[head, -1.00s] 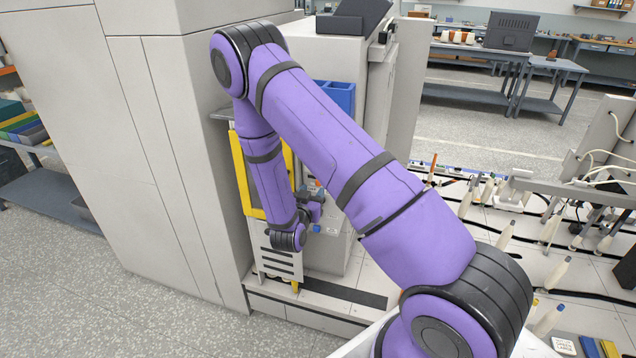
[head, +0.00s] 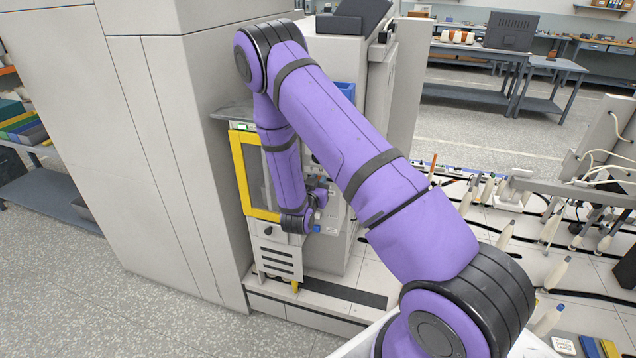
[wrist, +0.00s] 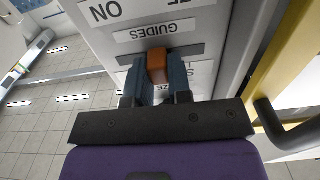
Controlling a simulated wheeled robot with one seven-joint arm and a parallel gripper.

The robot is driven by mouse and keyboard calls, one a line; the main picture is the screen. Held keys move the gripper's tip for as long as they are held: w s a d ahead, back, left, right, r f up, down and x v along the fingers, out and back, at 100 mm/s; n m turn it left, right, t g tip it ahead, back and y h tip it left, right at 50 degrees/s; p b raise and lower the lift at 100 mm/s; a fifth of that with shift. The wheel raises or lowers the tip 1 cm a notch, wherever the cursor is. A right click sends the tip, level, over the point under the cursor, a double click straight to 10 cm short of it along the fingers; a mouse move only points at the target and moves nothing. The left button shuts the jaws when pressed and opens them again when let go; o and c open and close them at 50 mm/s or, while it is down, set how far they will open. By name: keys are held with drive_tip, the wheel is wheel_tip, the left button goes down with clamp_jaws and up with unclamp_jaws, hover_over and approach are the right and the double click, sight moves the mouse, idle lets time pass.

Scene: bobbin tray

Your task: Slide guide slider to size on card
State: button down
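The guide slider has an orange-brown knob (wrist: 157,66), which shows in the wrist view below an upside-down "GUIDES" label (wrist: 155,31) on the grey machine panel. My gripper (wrist: 156,74) has one blue-grey finger on each side of the knob, with no clear gap, and appears shut on it. A white label with a scale lies behind the fingers and is mostly hidden, so I cannot read the slider's setting. In the head view my forearm largely hides the slider. A small white card (head: 563,346) lies at the lower right, its print too small to read.
A yellow-framed door (head: 242,178) stands left of my wrist, and its yellow frame and a dark handle (wrist: 270,120) are close on the right in the wrist view. A blue bin (head: 346,91) is behind my arm. Open floor lies at the front left.

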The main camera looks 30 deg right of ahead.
drive_tip(key=shift+s+d, duration=1.05)
drive_tip(key=shift+s, duration=0.3)
drive_tip(key=c, duration=1)
unclamp_jaws()
drive_tip(key=shift+s, duration=0.1)
drive_tip(key=shift+c, duration=0.2)
drive_tip(key=v, duration=1)
drive_tip(key=shift+s+a, duration=0.25)
drive_tip(key=shift+a, duration=0.05)
